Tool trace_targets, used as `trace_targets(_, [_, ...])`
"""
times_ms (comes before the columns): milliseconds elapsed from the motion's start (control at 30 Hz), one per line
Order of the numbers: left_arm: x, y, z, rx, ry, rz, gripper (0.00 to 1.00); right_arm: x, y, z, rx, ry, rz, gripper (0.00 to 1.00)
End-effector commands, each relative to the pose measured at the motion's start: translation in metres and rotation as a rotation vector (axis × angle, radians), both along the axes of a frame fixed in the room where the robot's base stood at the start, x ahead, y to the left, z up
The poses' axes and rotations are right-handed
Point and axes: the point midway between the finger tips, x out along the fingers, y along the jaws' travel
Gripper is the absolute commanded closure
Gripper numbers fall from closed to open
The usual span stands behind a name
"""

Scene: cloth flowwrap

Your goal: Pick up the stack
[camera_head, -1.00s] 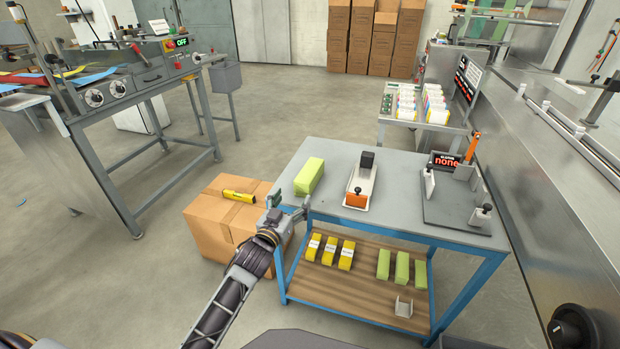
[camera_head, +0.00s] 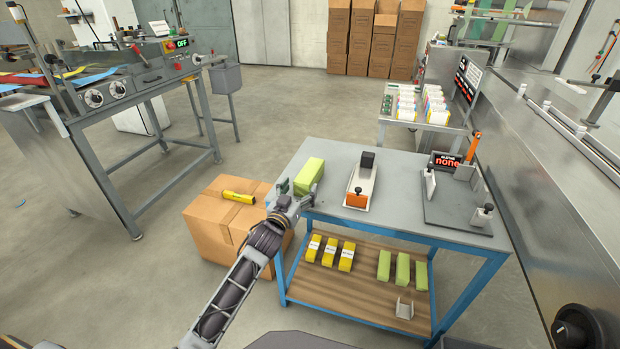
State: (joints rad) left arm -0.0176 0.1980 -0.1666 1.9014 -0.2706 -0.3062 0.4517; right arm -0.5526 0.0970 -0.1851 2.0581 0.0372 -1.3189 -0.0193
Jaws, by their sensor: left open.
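A light green block-shaped stack (camera_head: 310,172) lies on the grey top of the blue-framed table (camera_head: 350,218), near its left edge. My left gripper (camera_head: 298,189) is open at the near end of this stack. One fingertip is by its left side and the other near its right front corner. I cannot tell whether they touch it. The gripper hides part of the stack's near end. My right gripper does not show.
A stapler-like tool (camera_head: 360,185) with an orange end stands right of the stack. A dark fixture (camera_head: 455,205) is farther right. A cardboard box (camera_head: 212,225) with a yellow item on it stands left of the table. The lower shelf holds yellow and green blocks.

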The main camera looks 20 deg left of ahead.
Motion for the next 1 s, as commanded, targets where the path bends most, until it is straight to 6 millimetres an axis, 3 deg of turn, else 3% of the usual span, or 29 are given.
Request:
trace_targets(433, [0.005, 0.000, 0.000, 0.001, 0.000, 0.000, 0.25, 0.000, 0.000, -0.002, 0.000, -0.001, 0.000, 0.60])
trace_targets(1000, [0.043, -0.003, 0.002, 0.002, -0.001, -0.001, 0.25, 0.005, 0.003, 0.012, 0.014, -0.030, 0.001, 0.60])
